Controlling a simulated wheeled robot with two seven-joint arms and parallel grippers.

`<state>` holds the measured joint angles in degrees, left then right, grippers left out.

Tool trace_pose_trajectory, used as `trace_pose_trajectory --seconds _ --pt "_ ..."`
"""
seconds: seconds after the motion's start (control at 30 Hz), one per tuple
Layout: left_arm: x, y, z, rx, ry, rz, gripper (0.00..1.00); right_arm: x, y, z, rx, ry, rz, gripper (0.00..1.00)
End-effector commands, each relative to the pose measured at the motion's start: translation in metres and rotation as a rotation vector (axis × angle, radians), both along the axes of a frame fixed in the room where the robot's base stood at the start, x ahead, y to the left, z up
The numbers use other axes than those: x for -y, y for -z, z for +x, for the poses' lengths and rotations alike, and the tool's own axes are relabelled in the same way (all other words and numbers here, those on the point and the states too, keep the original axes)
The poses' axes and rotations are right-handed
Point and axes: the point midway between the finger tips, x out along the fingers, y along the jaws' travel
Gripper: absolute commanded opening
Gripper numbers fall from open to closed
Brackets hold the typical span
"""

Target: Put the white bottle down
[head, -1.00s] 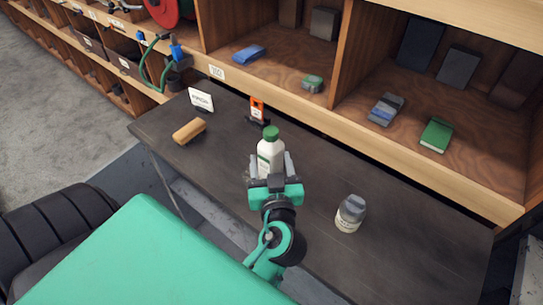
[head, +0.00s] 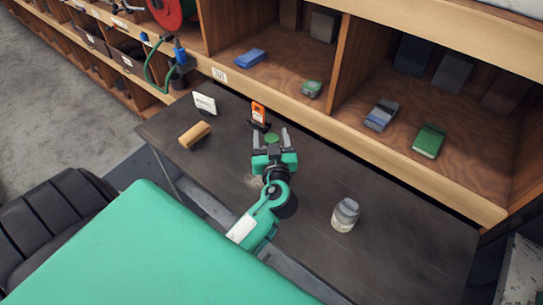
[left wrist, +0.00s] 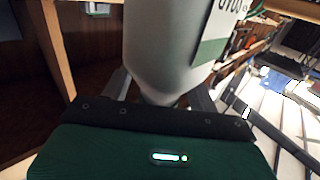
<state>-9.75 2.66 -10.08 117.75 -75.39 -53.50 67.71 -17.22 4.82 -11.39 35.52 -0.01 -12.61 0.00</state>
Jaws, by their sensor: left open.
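The white bottle shows only its green cap (head: 271,138) in the head view, between the fingers of my left gripper (head: 271,134); the gripper hides the rest. In the left wrist view its pale body (left wrist: 168,45) with a green-and-white label fills the top middle, between the two fingers (left wrist: 160,92). My left gripper is open around the bottle, over the dark bench top (head: 400,235). I cannot see the bottle's base, so I cannot tell whether it touches the bench. My right gripper is not in view.
A grey-capped jar (head: 345,214) stands on the bench to the right. A wooden block-like brush (head: 194,135), a white sign card (head: 205,103) and an orange-and-black tool (head: 258,115) are to the left and behind. Wooden shelving (head: 390,150) runs along the back.

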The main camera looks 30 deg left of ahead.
Motion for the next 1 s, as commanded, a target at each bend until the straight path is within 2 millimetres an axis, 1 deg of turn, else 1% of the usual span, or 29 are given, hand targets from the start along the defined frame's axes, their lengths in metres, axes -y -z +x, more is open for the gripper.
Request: trace_pose_trajectory --seconds 0.17,0.2,0.27,0.4,0.5,0.87,1.0 --pt "-0.0001 0.0008 0.0002 0.000 0.000 0.000 0.60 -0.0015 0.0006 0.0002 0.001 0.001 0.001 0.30" --pt "-0.0001 0.0007 0.0002 0.000 0.000 0.000 0.56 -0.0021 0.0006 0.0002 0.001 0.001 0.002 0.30" --pt "-0.0001 0.0007 0.0001 0.000 0.000 0.000 0.44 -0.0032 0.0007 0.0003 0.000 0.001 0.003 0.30" --pt "-0.0001 0.0007 -0.0001 0.001 0.000 -0.001 0.17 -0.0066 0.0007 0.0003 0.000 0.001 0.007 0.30" --pt "0.0000 0.0013 -0.0001 -0.002 0.000 -0.001 0.00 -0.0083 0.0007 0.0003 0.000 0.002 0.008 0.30" --pt "0.0001 0.0023 -0.0004 -0.004 0.000 -0.003 0.00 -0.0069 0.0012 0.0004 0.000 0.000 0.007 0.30" --pt "0.0002 -0.0032 -0.0002 -0.004 -0.001 -0.003 0.00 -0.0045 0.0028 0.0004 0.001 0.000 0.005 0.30"
